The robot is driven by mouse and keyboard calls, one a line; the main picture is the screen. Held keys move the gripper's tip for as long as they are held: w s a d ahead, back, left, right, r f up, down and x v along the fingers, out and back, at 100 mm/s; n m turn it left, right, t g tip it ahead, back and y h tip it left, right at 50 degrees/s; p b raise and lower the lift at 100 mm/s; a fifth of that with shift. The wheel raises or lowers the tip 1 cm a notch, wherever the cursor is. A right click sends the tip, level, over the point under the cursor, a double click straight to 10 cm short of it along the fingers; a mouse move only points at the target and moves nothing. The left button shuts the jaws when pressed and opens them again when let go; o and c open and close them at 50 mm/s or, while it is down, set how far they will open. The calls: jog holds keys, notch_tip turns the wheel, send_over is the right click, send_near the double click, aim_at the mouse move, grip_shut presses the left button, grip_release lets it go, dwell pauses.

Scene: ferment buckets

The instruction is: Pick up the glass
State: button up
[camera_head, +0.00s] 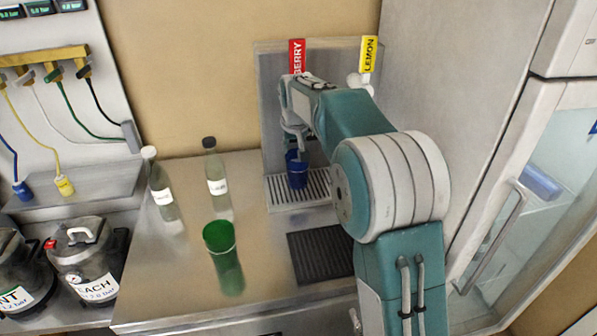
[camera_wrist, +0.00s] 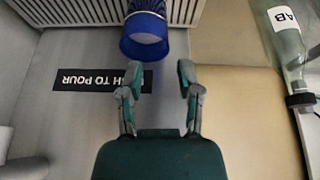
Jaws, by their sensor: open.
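A blue glass (camera_head: 297,174) stands upright on the slotted drip grate under the taps. In the wrist view the blue glass (camera_wrist: 146,34) lies just beyond my fingertips, slightly left of the middle between them. My gripper (camera_wrist: 157,80) is open and empty, with its two fingers apart. In the head view my gripper (camera_head: 295,140) is at the dispenser just above the blue glass, partly hidden by my arm. A green glass (camera_head: 220,238) stands on the steel counter, nearer the camera and left of the grate.
The drip grate (camera_head: 283,192) sits before the dispenser panel with red and yellow tap handles. Two labelled bottles (camera_head: 161,190) (camera_head: 216,181) stand left on the counter. A black mat (camera_head: 318,256) lies in front. A fridge (camera_head: 535,190) closes the right side.

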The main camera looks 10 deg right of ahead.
aim_at(288, 164)
jog(key=x, duration=1.2)
jog(key=shift+w+a+r, duration=0.1)
jog(key=shift+w+a, duration=0.15)
jog(key=shift+w+a+f, duration=0.2)
jog(key=shift+f, duration=0.1)
jog(key=shift+a, duration=0.3)
jog(key=shift+d+r, duration=0.1)
jog(key=c, duration=0.5)
jog(key=shift+d, duration=0.25)
grip_shut()
